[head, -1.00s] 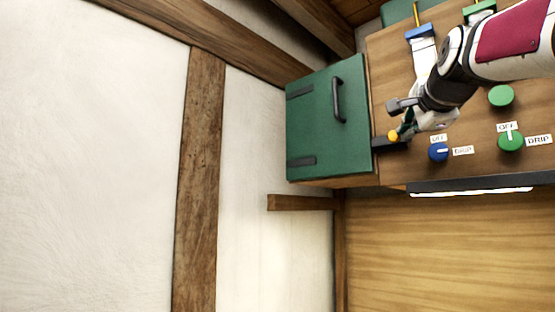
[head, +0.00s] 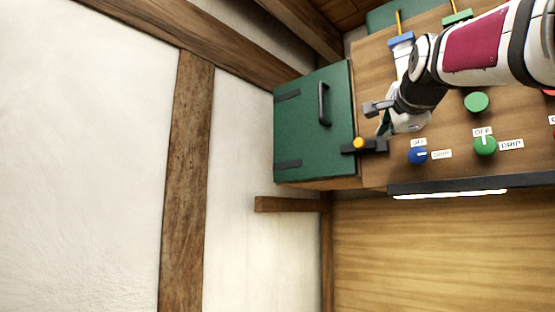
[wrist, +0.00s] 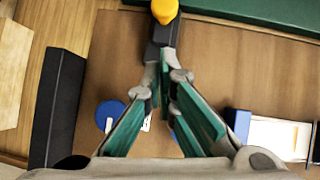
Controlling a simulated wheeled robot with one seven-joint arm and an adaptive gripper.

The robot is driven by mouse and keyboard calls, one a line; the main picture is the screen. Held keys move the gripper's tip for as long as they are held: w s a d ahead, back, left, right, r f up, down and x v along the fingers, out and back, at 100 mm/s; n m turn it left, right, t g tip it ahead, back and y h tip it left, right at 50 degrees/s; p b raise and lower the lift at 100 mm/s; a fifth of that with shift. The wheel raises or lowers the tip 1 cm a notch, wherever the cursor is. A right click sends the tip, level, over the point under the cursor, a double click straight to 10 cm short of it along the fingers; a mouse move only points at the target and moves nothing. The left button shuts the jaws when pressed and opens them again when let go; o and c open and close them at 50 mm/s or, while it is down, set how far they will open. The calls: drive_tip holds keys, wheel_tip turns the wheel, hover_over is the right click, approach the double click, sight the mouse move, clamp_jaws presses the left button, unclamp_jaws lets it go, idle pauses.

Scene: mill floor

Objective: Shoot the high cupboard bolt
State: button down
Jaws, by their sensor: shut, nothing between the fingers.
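The green cupboard door (head: 305,130) is closed, with a dark handle (head: 323,104). The bolt (head: 372,146) is a dark bar with a yellow knob (head: 359,143) at the door's lower right edge. Its left end lies across the edge, over the door. My gripper (head: 383,128) is shut and empty, just right of the knob and apart from it. In the wrist view, the shut fingertips (wrist: 166,72) are by the dark bolt body (wrist: 160,40), and the yellow knob (wrist: 164,10) is beyond them. Whether the fingertips touch the bolt body I cannot tell.
A blue dial (head: 417,155) and a green dial (head: 485,145) with OFF and DRIP labels are on the wooden panel below my arm. A green round knob (head: 476,102) is above them. A dark ledge (head: 450,184) runs below. The white wall at left is clear.

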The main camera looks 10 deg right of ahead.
drive_tip(key=b+v, duration=0.2)
drive_tip(key=v, duration=0.8)
drive_tip(key=s+a+f+n+g+y, duration=0.1)
drive_tip(key=s+a+f+n+g, duration=0.2)
drive_tip(key=f, duration=1.4)
drive_tip(key=s+a+f+n+g+y, duration=0.2)
drive_tip(key=s+a+f+n+g, duration=0.2)
drive_tip(key=f+n, duration=0.6)
drive_tip(key=s+a+f+n+g+y, duration=0.1)
drive_tip(key=s+a+f+n+g, duration=0.2)
drive_tip(key=f, duration=2.1)
drive_tip(key=s+a+n, duration=0.3)
drive_tip(key=s, duration=0.1)
drive_tip(key=shift+s+a+n+g+y, duration=0.3)
drive_tip(key=shift+s+a+n, duration=0.1)
